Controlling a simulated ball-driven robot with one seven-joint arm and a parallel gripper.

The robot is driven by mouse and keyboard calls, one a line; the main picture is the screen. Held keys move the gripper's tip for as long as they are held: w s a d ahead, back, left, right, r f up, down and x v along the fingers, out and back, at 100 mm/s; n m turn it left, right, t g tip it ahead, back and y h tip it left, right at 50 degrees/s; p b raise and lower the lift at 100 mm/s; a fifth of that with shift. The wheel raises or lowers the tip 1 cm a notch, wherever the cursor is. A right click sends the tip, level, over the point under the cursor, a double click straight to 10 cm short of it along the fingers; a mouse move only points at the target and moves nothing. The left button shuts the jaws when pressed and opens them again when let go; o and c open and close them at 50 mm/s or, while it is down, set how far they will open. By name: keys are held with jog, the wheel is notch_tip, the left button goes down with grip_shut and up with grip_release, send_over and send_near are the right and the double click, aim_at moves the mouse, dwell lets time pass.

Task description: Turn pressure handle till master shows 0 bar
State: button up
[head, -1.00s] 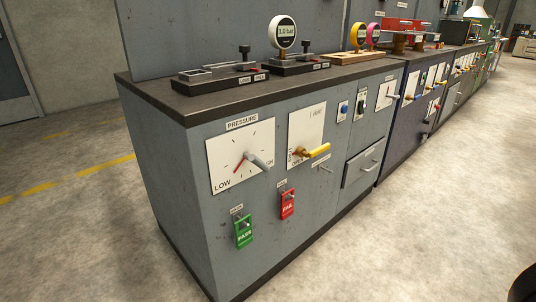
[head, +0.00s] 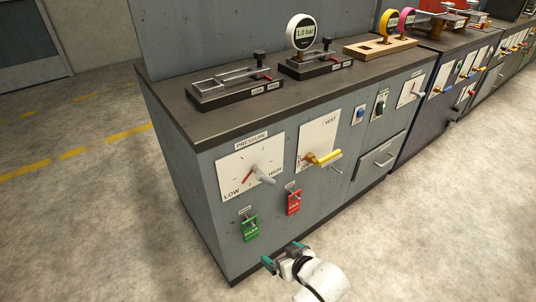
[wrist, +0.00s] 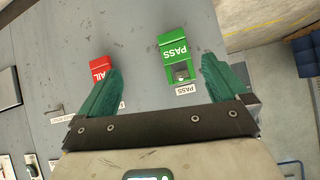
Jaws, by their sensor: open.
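The pressure handle (head: 264,175) is a grey lever on a white dial plate (head: 235,186) marked LOW and HIGH, on the cabinet front. The lever points down and right toward HIGH; a red pointer (head: 247,175) slants toward LOW. The white round gauge (head: 301,33) on the bench top, apparently the master, reads 1.0 bar. My gripper (head: 283,254) is low in front of the cabinet, below the dial and apart from the handle. In the wrist view its teal fingers (wrist: 162,68) are spread and empty, facing the cabinet front. The handle is not visible there.
A yellow vent handle (head: 323,158) sits right of the pressure dial. A drawer (head: 379,161) is further right. Yellow and magenta gauges stand on a wooden block (head: 380,47). The floor is clear.

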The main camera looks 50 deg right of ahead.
notch_tip(320, 180, up, 10)
jog(key=w+d+m+t+h+p, duration=0.1)
jog(key=w+d+t+p, duration=0.15)
jog(key=p, duration=0.45)
jog(key=m+t+p, duration=0.1)
jog(key=t+p, duration=0.4)
jog(key=p, duration=0.2)
send_near(268, 182)
jog(key=w, duration=0.1)
jog(key=shift+h, duration=0.3)
jog(key=x, duration=1.1)
jog(key=shift+c, duration=0.2)
grip_shut()
jog(key=shift+o, duration=0.2)
grip_release()
dwell(0.4)
